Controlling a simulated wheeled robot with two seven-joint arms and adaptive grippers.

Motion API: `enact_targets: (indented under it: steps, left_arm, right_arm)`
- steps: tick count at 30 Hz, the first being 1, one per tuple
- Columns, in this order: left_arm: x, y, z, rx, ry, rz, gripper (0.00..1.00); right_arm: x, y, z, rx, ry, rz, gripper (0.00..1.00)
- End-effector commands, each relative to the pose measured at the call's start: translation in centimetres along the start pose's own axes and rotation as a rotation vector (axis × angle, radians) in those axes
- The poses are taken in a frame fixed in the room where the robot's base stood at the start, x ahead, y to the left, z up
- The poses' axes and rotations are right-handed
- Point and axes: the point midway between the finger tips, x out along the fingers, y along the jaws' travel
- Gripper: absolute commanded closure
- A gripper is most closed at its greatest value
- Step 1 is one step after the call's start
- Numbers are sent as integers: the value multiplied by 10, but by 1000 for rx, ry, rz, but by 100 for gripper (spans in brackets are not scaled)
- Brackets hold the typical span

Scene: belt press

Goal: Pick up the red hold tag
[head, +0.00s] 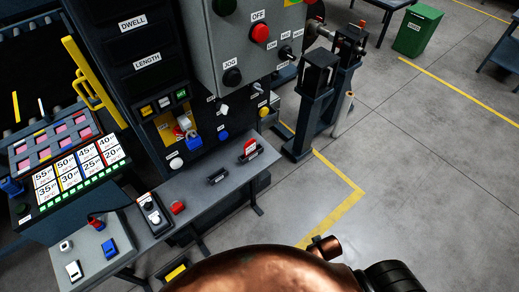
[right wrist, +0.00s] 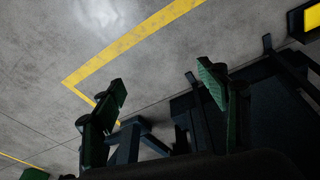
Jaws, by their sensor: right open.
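A small red tag (head: 249,146), apparently the hold tag, stands upright in a dark holder (head: 250,153) on the right part of the grey shelf in the head view. Its label is too small to read. My right gripper (right wrist: 162,78) shows in the right wrist view with its two green-padded fingers wide apart and nothing between them. The tag cannot be made out in that view. In the head view my copper-coloured arm crosses the bottom, and the right gripper's fingers are not visible. My left gripper is in neither view.
The grey shelf (head: 205,190) also carries an empty-looking dark holder (head: 217,177), a red block (head: 177,207) and a handheld device (head: 152,213). The control box (head: 245,60) overhangs behind. A dark post machine (head: 318,105) stands right of the shelf.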

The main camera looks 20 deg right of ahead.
Motion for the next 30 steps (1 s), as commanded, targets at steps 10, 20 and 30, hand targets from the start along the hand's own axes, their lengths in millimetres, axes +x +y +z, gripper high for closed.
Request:
enact_targets:
  steps: [10,20,30]
  left_arm:
    - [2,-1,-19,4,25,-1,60]
    - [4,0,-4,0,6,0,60]
    - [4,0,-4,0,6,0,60]
  right_arm:
    - [-89,12,-41,13,73,20,33]
    - [-136,15,-146,23,361,42,33]
    - [-141,-2,-260,1,682,2,33]
